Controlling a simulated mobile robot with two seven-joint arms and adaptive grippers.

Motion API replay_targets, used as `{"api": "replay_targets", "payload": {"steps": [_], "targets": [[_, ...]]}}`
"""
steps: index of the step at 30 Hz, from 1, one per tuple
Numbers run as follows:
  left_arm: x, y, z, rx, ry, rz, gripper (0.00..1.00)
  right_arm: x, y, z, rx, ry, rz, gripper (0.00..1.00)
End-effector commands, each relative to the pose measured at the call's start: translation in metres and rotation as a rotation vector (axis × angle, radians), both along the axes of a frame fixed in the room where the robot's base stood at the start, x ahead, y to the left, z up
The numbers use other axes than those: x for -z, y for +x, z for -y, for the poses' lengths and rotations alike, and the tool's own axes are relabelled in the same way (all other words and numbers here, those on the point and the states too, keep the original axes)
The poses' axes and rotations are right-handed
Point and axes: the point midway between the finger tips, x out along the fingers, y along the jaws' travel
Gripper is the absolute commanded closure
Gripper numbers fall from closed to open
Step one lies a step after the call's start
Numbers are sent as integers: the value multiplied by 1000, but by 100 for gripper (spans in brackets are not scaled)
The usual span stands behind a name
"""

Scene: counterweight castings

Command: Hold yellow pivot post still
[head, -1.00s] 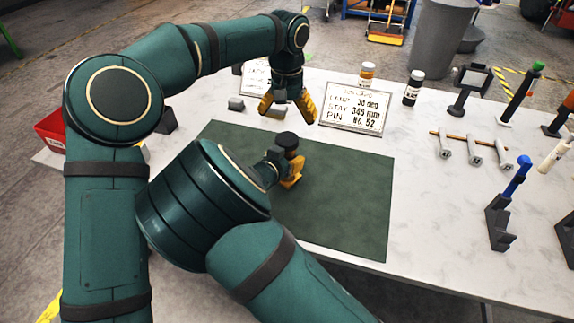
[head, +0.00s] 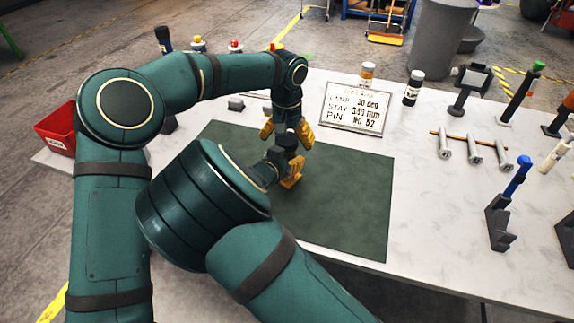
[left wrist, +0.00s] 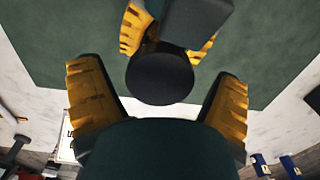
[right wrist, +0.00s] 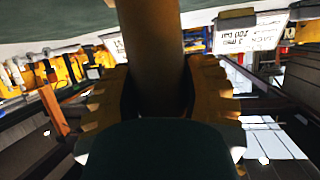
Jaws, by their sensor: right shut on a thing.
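The yellow pivot post shows as a brownish-yellow column (right wrist: 150,40) between the fingers of my right gripper (right wrist: 155,100) in the right wrist view. In the head view my right gripper (head: 292,173) is low over the green mat, and its arm hides most of the post. A round black cap (left wrist: 160,78) at the top shows in the left wrist view. My left gripper (left wrist: 157,105) is open, with one finger on each side of the cap and gaps between. In the head view my left gripper (head: 287,132) is just above the dark cap (head: 286,142).
The green mat (head: 345,205) is clear to the right. A text placard (head: 354,110) and two small bottles (head: 413,88) stand behind. Three grey pins (head: 474,150), a blue-topped tool in a dark stand (head: 500,215) and a red bin (head: 57,128) are at the sides.

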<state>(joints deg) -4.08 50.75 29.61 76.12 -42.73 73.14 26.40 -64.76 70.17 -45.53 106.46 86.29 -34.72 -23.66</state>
Motion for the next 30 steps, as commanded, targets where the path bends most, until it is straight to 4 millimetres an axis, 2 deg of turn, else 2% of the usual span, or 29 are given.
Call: {"api": "replay_targets", "payload": {"steps": [1, 6, 12, 17, 21, 22, 24, 30], "targets": [[0, 0, 0, 0, 0, 0, 25, 0, 0, 0, 0, 0, 0, 100], [0, 0, 0, 0, 0, 0, 84, 0, 0, 0, 0, 0, 0, 100], [0, 0, 0, 16, 0, 0, 84, 0, 0, 0, 0, 0, 0, 100], [0, 0, 0, 156, -1, 0, 84, 0, 0, 0, 0, 0, 0, 100], [0, 0, 0, 149, -1, 0, 84, 0, 0, 0, 0, 0, 0, 100], [0, 0, 0, 148, -1, 0, 28, 0, 0, 0, 0, 0, 0, 100], [0, 0, 0, 148, 0, 0, 6, 0, 0, 0, 0, 0, 0, 100], [0, 0, 0, 147, 0, 0, 6, 0, 0, 0, 0, 0, 0, 100]]}}
